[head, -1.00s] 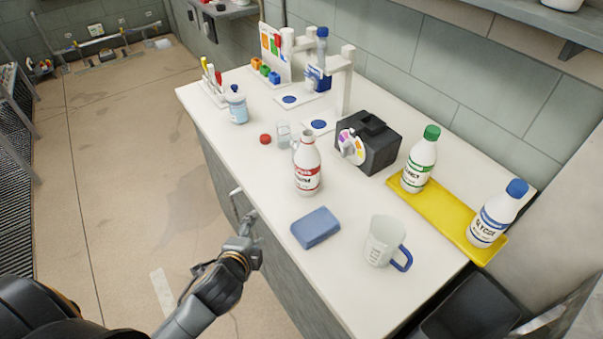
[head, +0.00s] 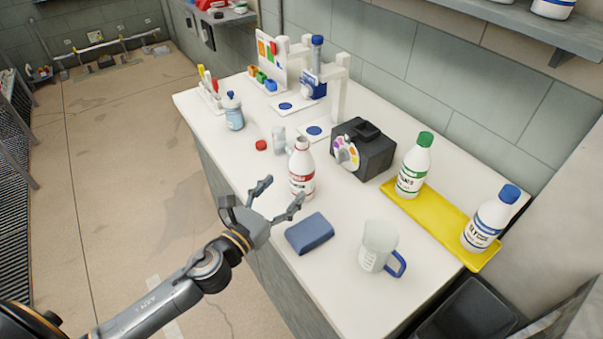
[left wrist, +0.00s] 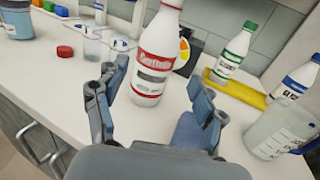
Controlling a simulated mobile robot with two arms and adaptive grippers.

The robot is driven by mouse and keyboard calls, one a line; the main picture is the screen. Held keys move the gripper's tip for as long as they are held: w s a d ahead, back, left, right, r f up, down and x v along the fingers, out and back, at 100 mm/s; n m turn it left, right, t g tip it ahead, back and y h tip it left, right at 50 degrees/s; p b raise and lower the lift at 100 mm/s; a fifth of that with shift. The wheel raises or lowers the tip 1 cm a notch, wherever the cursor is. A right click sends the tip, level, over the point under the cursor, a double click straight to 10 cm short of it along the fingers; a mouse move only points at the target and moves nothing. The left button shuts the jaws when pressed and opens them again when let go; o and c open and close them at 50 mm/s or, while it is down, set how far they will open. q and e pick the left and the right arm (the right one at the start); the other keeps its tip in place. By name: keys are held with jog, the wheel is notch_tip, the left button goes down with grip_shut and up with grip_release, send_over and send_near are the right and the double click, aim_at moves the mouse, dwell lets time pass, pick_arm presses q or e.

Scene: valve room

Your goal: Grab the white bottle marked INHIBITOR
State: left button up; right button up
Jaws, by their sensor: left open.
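A white bottle with a red label (head: 301,172) stands upright on the white counter and appears to have no cap. It also shows large and central in the left wrist view (left wrist: 155,50), where its small print is too blurred to read for certain. My left gripper (head: 284,189) is open and empty at the counter's front edge, its fingers spread toward this bottle. In the left wrist view the bottle stands just beyond and between the fingertips, with no clear contact. My right gripper is not in view.
Green-capped (head: 413,166) and blue-capped (head: 489,220) bottles stand on a yellow tray (head: 432,220). A black box (head: 370,150) and a red cap (head: 261,145) are behind.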

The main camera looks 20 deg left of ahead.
aim_at(296, 175)
pick_arm(q)
jog(key=p+x, duration=0.1)
jog(key=x, duration=0.6)
jog(key=shift+w+p, duration=0.2)
jog(key=shift+p, duration=0.1)
jog(key=shift+w+d+r, duration=0.15)
jog(key=shift+w, duration=0.3)
jog(key=p+x, duration=0.1)
jog(key=x, duration=0.2)
jog(key=shift+w+r, duration=0.1)
jog(key=shift+w, duration=0.25)
jog(key=shift+w+d+p, duration=0.1)
jog(key=shift+w+p, duration=0.2)
jog(key=shift+w, duration=0.15)
jog(key=shift+s, duration=0.1)
jog(key=c, duration=0.3)
grip_shut()
